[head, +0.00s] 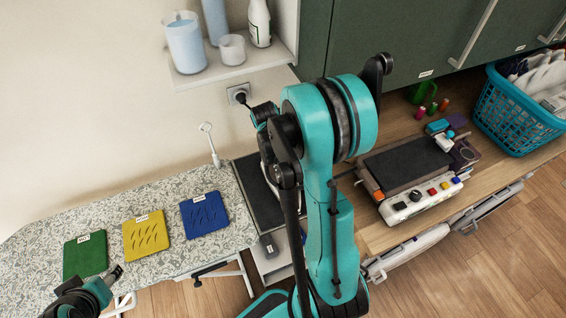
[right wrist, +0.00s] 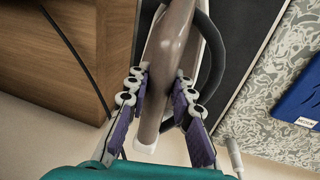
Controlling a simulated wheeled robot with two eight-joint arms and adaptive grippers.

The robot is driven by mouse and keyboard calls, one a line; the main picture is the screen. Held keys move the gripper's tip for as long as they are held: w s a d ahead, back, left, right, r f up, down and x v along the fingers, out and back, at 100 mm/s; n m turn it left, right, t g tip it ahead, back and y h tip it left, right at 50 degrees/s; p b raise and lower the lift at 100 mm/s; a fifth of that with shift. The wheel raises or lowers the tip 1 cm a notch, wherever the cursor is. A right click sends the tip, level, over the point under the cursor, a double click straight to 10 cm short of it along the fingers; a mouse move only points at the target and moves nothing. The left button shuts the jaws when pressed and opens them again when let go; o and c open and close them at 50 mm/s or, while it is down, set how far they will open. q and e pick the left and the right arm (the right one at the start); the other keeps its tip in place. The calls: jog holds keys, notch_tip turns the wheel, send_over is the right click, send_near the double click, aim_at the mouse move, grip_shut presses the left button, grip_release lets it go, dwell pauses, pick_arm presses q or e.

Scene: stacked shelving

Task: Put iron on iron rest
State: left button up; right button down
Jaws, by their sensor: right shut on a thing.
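The iron (right wrist: 172,45), grey-brown with a dark cord or handle loop, is between the purple-padded fingers of my right gripper (right wrist: 160,95) in the right wrist view. The fingers are shut on its body. Behind it lies a dark flat panel (right wrist: 238,35), which looks like the iron rest; it also shows in the head view (head: 246,178) at the end of the ironing board. I cannot tell whether the iron touches it.
The patterned ironing board (head: 160,200) carries green (head: 85,256), yellow (head: 146,236) and blue (head: 204,214) pads. A wooden counter (head: 400,235) at right holds a machine with buttons (head: 425,200) and a blue basket (head: 515,120). A shelf (head: 235,70) with jugs is above.

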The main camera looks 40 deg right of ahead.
aim_at(277, 178)
jog(key=c, duration=1.7)
grip_release()
jog(key=shift+f, duration=0.15)
jog(key=shift+c, duration=0.2)
jog(key=o, duration=0.4)
jog(key=shift+r, duration=0.2)
jog(key=shift+r, duration=0.3)
jog(key=s+p+v, duration=0.1)
jog(key=p+v, duration=0.1)
jog(key=v, duration=0.9)
jog(key=s+a+r+n+t, duration=0.1)
jog(key=s+a+r+t, duration=0.1)
jog(key=a, duration=0.4)
jog(key=s+a+r+n+t+y, duration=0.1)
jog(key=s+a+r+t, duration=0.1)
jog(key=a, duration=0.4)
jog(key=s+a+r+n+t+y, duration=0.1)
jog(key=s+a+r+t, duration=0.1)
jog(key=a+t, duration=0.2)
jog(key=shift+s+a+r+n, duration=0.1)
jog(key=shift+a+r+n, duration=0.05)
jog(key=shift+a, duration=0.55)
jog(key=shift+s+a+r+n, duration=0.1)
jog(key=shift+a+n, duration=0.05)
jog(key=shift+a, duration=0.5)
